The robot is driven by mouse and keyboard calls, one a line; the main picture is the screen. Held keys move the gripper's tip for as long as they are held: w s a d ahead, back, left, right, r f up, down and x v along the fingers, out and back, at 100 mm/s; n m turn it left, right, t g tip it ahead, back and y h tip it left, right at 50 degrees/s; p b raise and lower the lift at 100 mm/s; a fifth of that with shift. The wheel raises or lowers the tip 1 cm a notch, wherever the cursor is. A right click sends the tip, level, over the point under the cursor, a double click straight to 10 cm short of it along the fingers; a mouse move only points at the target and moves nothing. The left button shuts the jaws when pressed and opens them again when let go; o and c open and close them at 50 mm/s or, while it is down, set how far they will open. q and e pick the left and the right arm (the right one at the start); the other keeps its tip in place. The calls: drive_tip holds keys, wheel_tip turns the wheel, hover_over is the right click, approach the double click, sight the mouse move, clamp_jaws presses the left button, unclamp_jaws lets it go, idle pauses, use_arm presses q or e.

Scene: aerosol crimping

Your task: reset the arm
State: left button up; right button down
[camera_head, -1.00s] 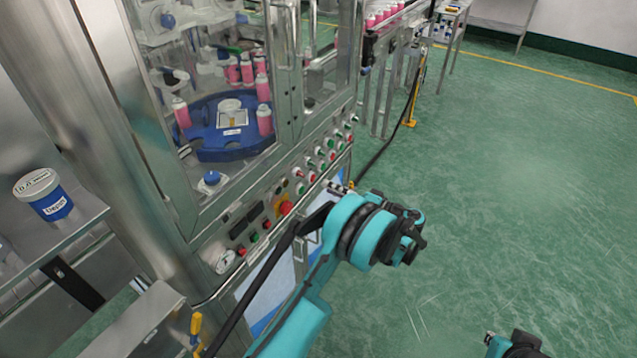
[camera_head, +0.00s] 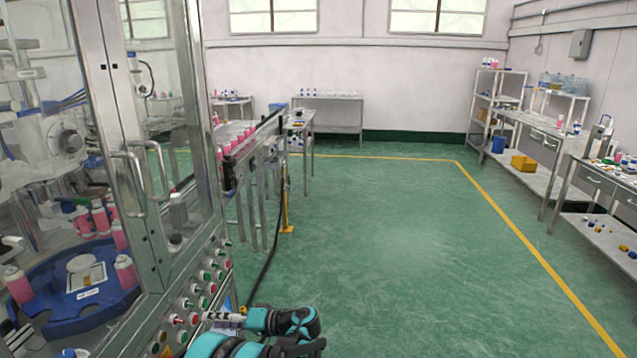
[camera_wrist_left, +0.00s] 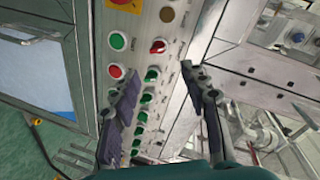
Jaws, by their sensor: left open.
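My left arm (camera_head: 295,322) shows at the bottom of the head view, teal and black, beside the machine's button panel (camera_head: 203,295). In the left wrist view my left gripper (camera_wrist_left: 162,112) is open, with its two dark fingers spread apart and nothing between them. Behind the fingers is the panel, with green buttons (camera_wrist_left: 117,41), red buttons (camera_wrist_left: 116,71) and a red knob (camera_wrist_left: 158,46). I cannot tell how far the fingers are from the panel. My right gripper is in neither view now.
The glass-doored machine holds a blue turntable (camera_head: 72,305) with pink cans (camera_head: 125,270). A conveyor (camera_head: 250,147) with pink cans extends behind it. Worktables (camera_head: 540,125) and a shelf (camera_head: 482,100) stand at right. The green floor (camera_head: 390,240) between is clear.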

use_arm(q)
drive_tip(key=s+r+m+t+h, duration=0.25)
drive_tip(key=s+r+h, duration=0.25)
drive_tip(key=s+h, duration=0.5)
drive_tip(key=s+d+f+t+h, duration=0.1)
drive_tip(key=s+d+h, duration=0.1)
drive_tip(key=s+d, duration=0.3)
drive_tip(key=s+d+f+m+t+h, duration=0.1)
drive_tip(key=s+d+h, duration=0.2)
drive_tip(key=s, duration=0.9)
drive_tip(key=shift+d+h, duration=0.3)
drive_tip(key=shift+d, duration=1.3)
drive_tip(key=shift+s+t, duration=0.1)
drive_tip(key=shift+t, duration=0.15)
